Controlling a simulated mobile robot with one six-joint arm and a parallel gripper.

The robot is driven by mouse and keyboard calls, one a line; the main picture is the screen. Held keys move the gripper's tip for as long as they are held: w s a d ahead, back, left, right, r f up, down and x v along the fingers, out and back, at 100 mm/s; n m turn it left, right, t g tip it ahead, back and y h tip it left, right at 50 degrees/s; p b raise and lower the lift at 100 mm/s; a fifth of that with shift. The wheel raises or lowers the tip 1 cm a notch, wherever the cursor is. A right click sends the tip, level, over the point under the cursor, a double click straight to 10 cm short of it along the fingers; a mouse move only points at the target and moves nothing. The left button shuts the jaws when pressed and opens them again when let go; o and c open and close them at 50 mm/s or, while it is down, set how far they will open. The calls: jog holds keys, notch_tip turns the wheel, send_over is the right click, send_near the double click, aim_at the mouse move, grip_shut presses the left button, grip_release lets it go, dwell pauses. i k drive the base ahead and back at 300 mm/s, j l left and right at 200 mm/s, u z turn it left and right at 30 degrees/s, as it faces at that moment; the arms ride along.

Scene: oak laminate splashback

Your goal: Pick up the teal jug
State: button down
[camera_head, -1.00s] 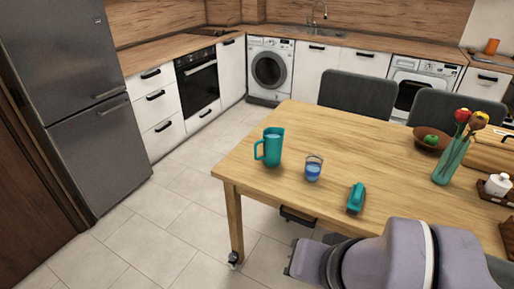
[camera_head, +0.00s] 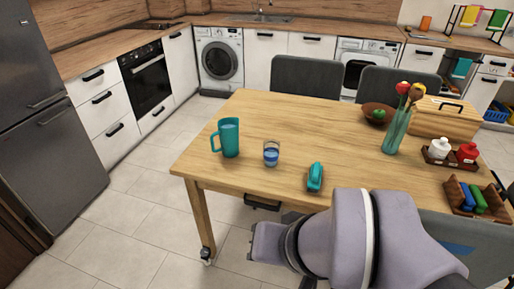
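The teal jug (camera_head: 230,138) stands upright on the wooden table (camera_head: 290,122), near its left end, with its handle on the left side. It looks like it holds something pale blue near the top. My arm fills the lower right of the view, in front of the table's near edge. My gripper's fingers cannot be made out, so I cannot tell whether they are open or shut. The arm is apart from the jug, which is fully visible.
A glass with blue liquid (camera_head: 271,153) stands just right of the jug. A teal object (camera_head: 315,177) lies nearer the front edge. A flower vase (camera_head: 396,130), a brown bowl (camera_head: 379,114) and a wooden box (camera_head: 445,120) are farther right. Grey chairs (camera_head: 306,76) stand behind the table.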

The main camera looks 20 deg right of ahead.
aim_at(228, 127)
jog(key=i+j+z, duration=0.15)
jog(key=i+j, duration=0.2)
jog(key=i+j+z, duration=0.2)
jog(key=i+j, duration=0.15)
jog(key=i+j+z, duration=0.15)
jog(key=i+j, duration=0.15)
jog(key=j, duration=0.3)
